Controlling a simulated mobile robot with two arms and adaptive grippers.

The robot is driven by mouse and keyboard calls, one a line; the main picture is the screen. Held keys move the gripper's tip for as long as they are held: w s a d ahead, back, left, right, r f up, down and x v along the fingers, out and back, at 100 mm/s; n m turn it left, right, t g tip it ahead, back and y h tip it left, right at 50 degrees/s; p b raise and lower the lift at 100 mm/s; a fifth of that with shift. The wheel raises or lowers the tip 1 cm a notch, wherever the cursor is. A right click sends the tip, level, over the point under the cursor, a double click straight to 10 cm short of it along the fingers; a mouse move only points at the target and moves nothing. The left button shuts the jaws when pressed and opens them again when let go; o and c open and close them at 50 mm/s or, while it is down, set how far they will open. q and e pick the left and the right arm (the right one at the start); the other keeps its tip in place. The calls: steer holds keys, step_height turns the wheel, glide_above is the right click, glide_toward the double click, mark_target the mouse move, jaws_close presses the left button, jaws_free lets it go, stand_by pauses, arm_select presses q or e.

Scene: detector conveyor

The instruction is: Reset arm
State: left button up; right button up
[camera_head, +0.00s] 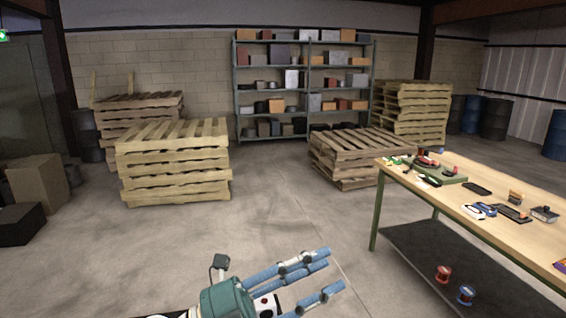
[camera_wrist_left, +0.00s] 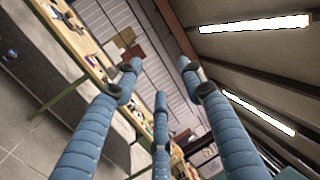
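My left gripper (camera_head: 328,272) reaches in at the bottom middle of the head view, with blue segmented fingers on a teal body. Its fingers are spread apart with nothing between them. In the left wrist view the three fingers (camera_wrist_left: 160,90) stand apart and empty, with the workbench and the ceiling behind them. The gripper is in open air over the concrete floor, left of the workbench (camera_head: 500,222) and apart from it. My right gripper does not show in either view.
The workbench carries several small tools and a green board (camera_head: 440,172); two spools (camera_head: 443,273) sit on its lower shelf. Pallet stacks (camera_head: 175,165), a loaded rack (camera_head: 305,85), barrels (camera_head: 495,118) and boxes (camera_head: 38,182) stand farther back. The middle floor is clear.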

arm_select(q)
steer(key=w+a+n+t+y, duration=0.45)
steer(key=a+n+t, duration=0.25)
steer(key=n, duration=0.2)
steer(key=w+a+n+t+y, duration=0.3)
steer(key=a+n+t+y, duration=0.3)
steer(key=n+t, duration=0.15)
steer(key=s+a+f+n+g+y, duration=0.25)
steer(key=a+f+n+y, duration=0.3)
steer(key=f, duration=0.55)
steer(key=s+a+f+n+g+y, duration=0.2)
steer(key=a+f+n+g+y, duration=0.35)
steer(key=f, duration=0.45)
steer(key=s+a+f+n+g+h, duration=0.1)
steer(key=s+f+g, duration=0.4)
steer(key=s+f, duration=0.6)
steer(key=s+a+f+n+g+h, duration=0.15)
steer(key=s+f+g, duration=0.5)
steer(key=s, duration=0.75)
step_height(320, 180, down, 33)
steer(key=s+y+b, duration=0.1)
steer(key=s+b, duration=0.1)
steer(key=b, duration=0.4)
steer(key=s+a+f+b, duration=0.2)
steer(key=s+f+b, duration=0.2)
steer(key=s+f, duration=1.2)
step_height(320, 180, down, 4)
steer(key=shift+s+a+r+g, duration=0.1)
steer(key=shift+s+a+g, duration=0.2)
steer(key=shift+a, duration=0.05)
